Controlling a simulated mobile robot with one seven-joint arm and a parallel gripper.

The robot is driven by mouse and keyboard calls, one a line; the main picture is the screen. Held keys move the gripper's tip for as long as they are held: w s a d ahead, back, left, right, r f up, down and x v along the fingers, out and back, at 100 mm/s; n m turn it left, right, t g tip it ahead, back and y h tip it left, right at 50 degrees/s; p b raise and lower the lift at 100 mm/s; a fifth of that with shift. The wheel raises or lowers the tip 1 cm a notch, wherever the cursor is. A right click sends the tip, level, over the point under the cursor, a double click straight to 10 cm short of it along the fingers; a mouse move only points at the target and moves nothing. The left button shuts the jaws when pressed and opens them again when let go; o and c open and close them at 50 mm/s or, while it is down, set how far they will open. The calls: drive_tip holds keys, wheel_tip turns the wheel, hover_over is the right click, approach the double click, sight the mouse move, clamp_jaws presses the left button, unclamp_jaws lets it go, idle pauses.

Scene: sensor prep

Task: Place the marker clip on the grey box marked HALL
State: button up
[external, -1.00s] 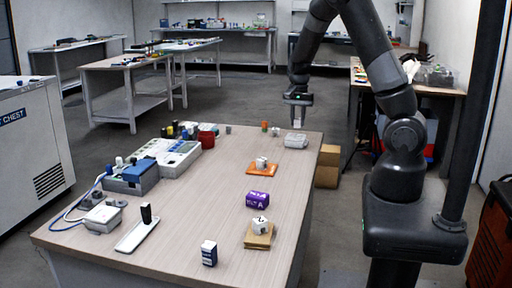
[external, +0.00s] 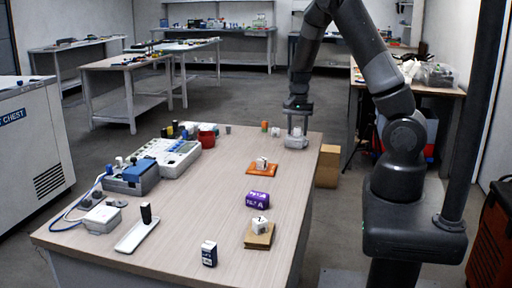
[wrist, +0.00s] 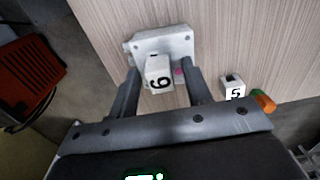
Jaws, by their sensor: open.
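A light grey box (wrist: 185,44), its wording not readable, lies on the wooden table; it also shows at the table's far right corner in the external view (external: 296,142). A white block with a black 6 or 9 (wrist: 158,73) is over the box in the wrist view, likely the marker clip. My gripper (wrist: 161,80) is open, with one finger on each side of the block. It is low over the box in the external view (external: 297,127). I cannot tell whether the block touches the box or the fingers. A pink spot shows beside the block.
A white block marked 5 (wrist: 234,88) and an orange piece (wrist: 263,100) stand close by on the table. Nearer are an orange pad (external: 261,171) with a block, a purple box (external: 257,199) and a tan pad (external: 258,240) with a block.

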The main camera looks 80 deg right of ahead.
sight(297, 128)
wheel_tip(297, 128, up, 12)
drive_tip(key=a+r+n+t, duration=0.1)
drive_tip(key=a+r+n, duration=0.2)
drive_tip(key=a, duration=0.3)
drive_tip(key=a+r+n+t+y, duration=0.1)
drive_tip(key=a+r+n, duration=0.1)
drive_tip(key=a, duration=0.4)
drive_tip(key=a+r+n+t, duration=0.1)
drive_tip(key=a+r+n, duration=0.2)
drive_tip(key=a, duration=0.2)
drive_tip(key=s+a+r+n+t, duration=0.1)
drive_tip(key=s+a+r+n, duration=0.1)
drive_tip(key=s+a+n, duration=0.3)
drive_tip(key=s+a+r+n+t+h, duration=0.1)
drive_tip(key=s+a+n, duration=0.4)
drive_tip(key=a, duration=0.5)
drive_tip(key=shift+a+r+t, duration=0.3)
drive_tip(key=shift+r, duration=0.6)
